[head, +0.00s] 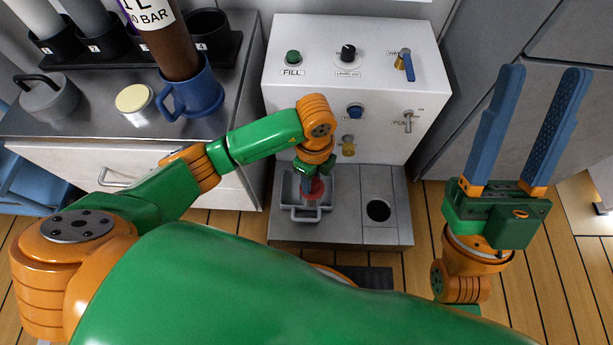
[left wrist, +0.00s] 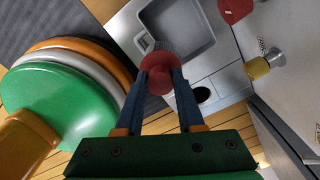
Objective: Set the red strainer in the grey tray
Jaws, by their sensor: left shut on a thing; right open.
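The red strainer (head: 317,189) is between the fingers of my left gripper (head: 310,182), at the grey tray (head: 305,216). The tray (left wrist: 205,40) lies behind the strainer there. I cannot tell whether the strainer touches the tray floor. My right gripper (head: 532,125) is open and empty, fingers up, at the right.
A white panel (head: 345,95) with buttons, knobs and levers stands behind the tray. A grey base with a round dark hole (head: 378,210) lies right of the tray. A blue mug (head: 193,95), a cream-lidded jar (head: 133,99) and a grey handled weight (head: 48,98) stand on the left counter.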

